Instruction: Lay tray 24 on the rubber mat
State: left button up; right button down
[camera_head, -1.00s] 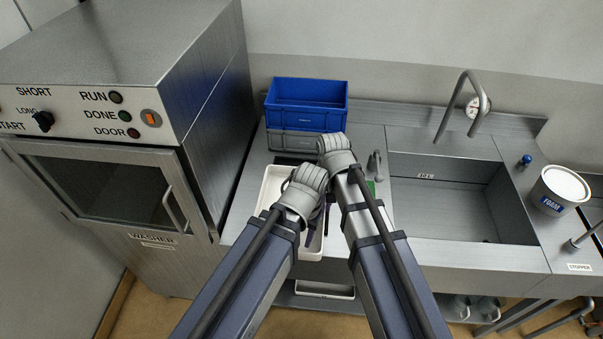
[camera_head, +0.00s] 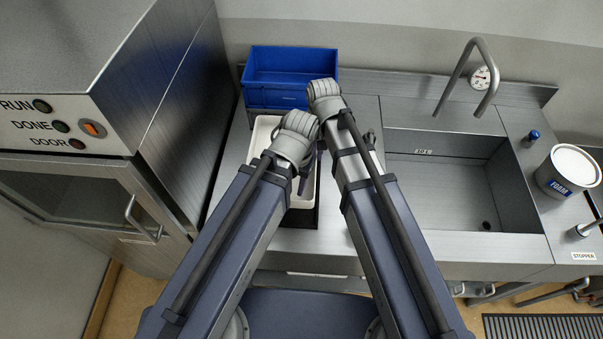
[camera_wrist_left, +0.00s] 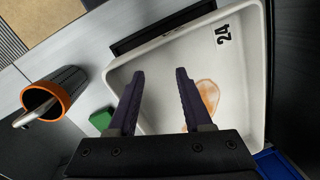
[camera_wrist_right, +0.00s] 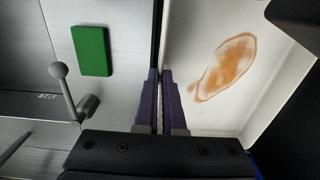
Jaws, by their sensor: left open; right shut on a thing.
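Tray 24 (camera_wrist_left: 205,60) is white, with its number and an orange-brown stain inside. It lies over the counter left of the sink and also shows in the head view (camera_head: 300,197), partly covered by my arms. My right gripper (camera_wrist_right: 160,76) is shut on the tray's side wall. My left gripper (camera_wrist_left: 158,74) is open, its fingers over the tray's inside near one side. A dark flat patch, perhaps the rubber mat (camera_wrist_left: 135,42), shows past the tray's end and at its near end in the head view (camera_head: 298,219). I cannot tell whether the tray touches it.
A blue crate (camera_head: 290,66) stands behind the tray. The washer (camera_head: 75,130) is close on the left. The sink (camera_head: 440,185) with its tap is on the right. A green block (camera_wrist_right: 91,51) lies beside the tray. A foam tub (camera_head: 568,172) stands far right.

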pick_arm(q)
jog(key=shift+f+b, duration=4.4)
jog(key=shift+f, duration=0.4)
pick_arm(e)
jog(key=shift+f, duration=4.8)
pick_arm(q)
jog(key=shift+r, duration=0.15)
pick_arm(e)
jog(key=shift+r, duration=0.15)
pick_arm(q)
jog(key=shift+f, duration=0.2)
pick_arm(e)
jog(key=c, duration=1.5)
grip_release()
jog(key=shift+f, duration=0.2)
jog(key=o, duration=0.5)
pick_arm(q)
jog(key=shift+r, duration=0.15)
pick_arm(e)
jog(key=shift+r, duration=0.15)
pick_arm(q)
notch_tip(320, 180, up, 12)
jog(key=p, duration=1.2)
jog(key=shift+r, duration=0.1)
pick_arm(e)
notch_tip(320, 180, up, 12)
jog(key=shift+d+r, duration=0.1)
